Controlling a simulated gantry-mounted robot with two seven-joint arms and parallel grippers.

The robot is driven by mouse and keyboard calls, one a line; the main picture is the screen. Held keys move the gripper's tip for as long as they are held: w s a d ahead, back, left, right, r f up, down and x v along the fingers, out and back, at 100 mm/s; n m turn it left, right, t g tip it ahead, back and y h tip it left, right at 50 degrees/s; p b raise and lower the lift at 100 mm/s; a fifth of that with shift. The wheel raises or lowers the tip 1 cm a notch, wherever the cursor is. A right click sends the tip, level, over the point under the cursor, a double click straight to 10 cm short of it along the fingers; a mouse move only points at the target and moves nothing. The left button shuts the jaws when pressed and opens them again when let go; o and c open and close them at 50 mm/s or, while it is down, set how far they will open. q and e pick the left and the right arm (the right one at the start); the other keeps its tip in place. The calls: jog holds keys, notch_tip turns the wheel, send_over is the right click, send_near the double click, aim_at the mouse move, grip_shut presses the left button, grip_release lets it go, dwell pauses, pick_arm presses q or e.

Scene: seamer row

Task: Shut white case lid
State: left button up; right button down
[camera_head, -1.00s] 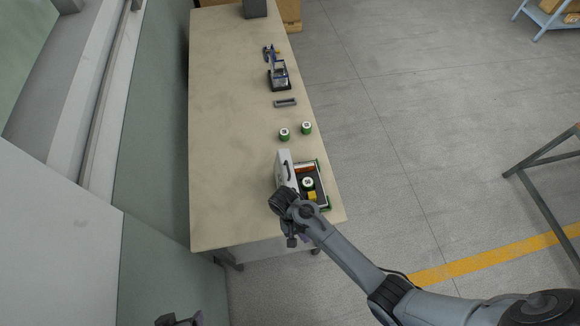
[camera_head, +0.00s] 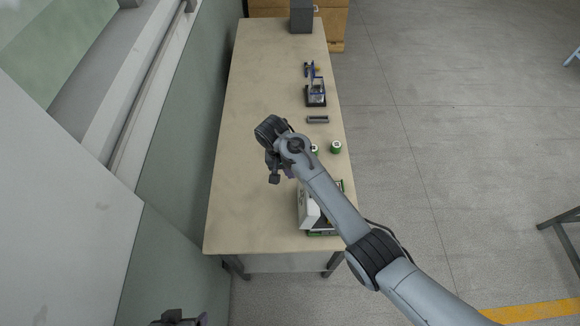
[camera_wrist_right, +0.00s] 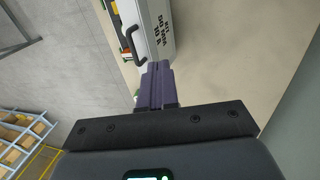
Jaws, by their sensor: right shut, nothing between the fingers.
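The white case (camera_head: 306,212) with green corners stands at the near right end of the table, partly hidden behind my right arm. Its white lid is raised and not flat on the base; its exact tilt is hard to tell. In the right wrist view the white lid (camera_wrist_right: 158,28) shows a black handle and black print. My right gripper (camera_head: 275,178) is shut and empty, at the left of the case above the table. Its purple fingers (camera_wrist_right: 157,70) point at the lid; whether they touch it is unclear. My left gripper (camera_head: 180,320) is barely in view at the bottom edge.
Two green-and-white cylinders (camera_head: 336,147) stand beyond the case, one partly behind my arm. Farther off are a grey bracket (camera_head: 318,119), a blue-black device (camera_head: 316,92) and a grey box (camera_head: 301,16). The left side of the table (camera_head: 240,150) is clear.

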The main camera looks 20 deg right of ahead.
jog(key=shift+s+d+f+p, duration=0.2)
jog(key=shift+d+f+p, duration=0.2)
jog(key=shift+d+f, duration=0.65)
jog(key=shift+s+d+f+p, duration=0.35)
jog(key=shift+d+f, duration=0.3)
jog(key=shift+f, duration=0.65)
jog(key=shift+s+d+f+p, duration=0.1)
jog(key=shift+d+f+p, duration=0.35)
jog(key=shift+d+f, duration=0.6)
jog(key=shift+a+f, duration=0.15)
jog(key=shift+a, duration=0.05)
jog(key=shift+w, duration=0.1)
